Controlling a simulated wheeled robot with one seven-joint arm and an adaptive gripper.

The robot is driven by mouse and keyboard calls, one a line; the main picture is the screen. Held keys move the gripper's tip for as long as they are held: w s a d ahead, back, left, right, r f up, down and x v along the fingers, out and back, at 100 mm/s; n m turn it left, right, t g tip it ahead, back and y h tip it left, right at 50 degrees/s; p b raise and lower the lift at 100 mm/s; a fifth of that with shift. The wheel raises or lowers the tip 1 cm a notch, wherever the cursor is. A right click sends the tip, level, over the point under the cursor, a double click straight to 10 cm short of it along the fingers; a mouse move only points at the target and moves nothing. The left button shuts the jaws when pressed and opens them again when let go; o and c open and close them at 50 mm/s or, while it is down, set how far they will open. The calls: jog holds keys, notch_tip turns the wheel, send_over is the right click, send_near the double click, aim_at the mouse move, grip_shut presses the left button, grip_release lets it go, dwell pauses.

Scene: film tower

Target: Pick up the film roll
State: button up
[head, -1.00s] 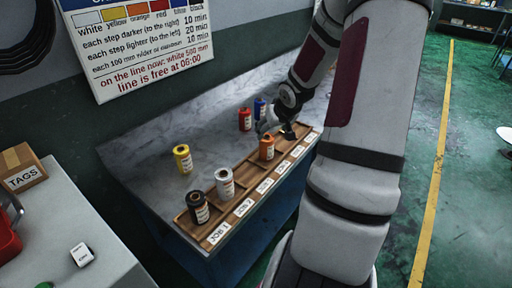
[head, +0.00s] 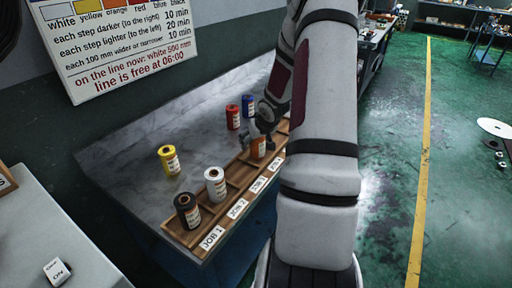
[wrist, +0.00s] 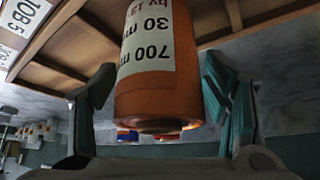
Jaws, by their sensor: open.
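The orange film roll (head: 258,148) stands in a compartment of the wooden tray (head: 203,238). It also shows large in the wrist view (wrist: 158,95), with a white label reading 700 mm and 30 min upside down. My gripper (wrist: 157,75) is open, with one finger on each side of the orange roll. Small gaps seem to show, and I cannot tell if either finger touches it. In the head view my arm hides part of the gripper and the tray's far end.
A black roll (head: 187,211) and a white roll (head: 215,185) stand in the tray's near compartments. Yellow (head: 169,160), red (head: 233,117) and blue (head: 248,106) rolls stand on the marble counter (head: 130,165) behind it. A wall sign (head: 120,45) hangs above.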

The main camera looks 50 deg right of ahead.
jog(key=c, duration=1.4)
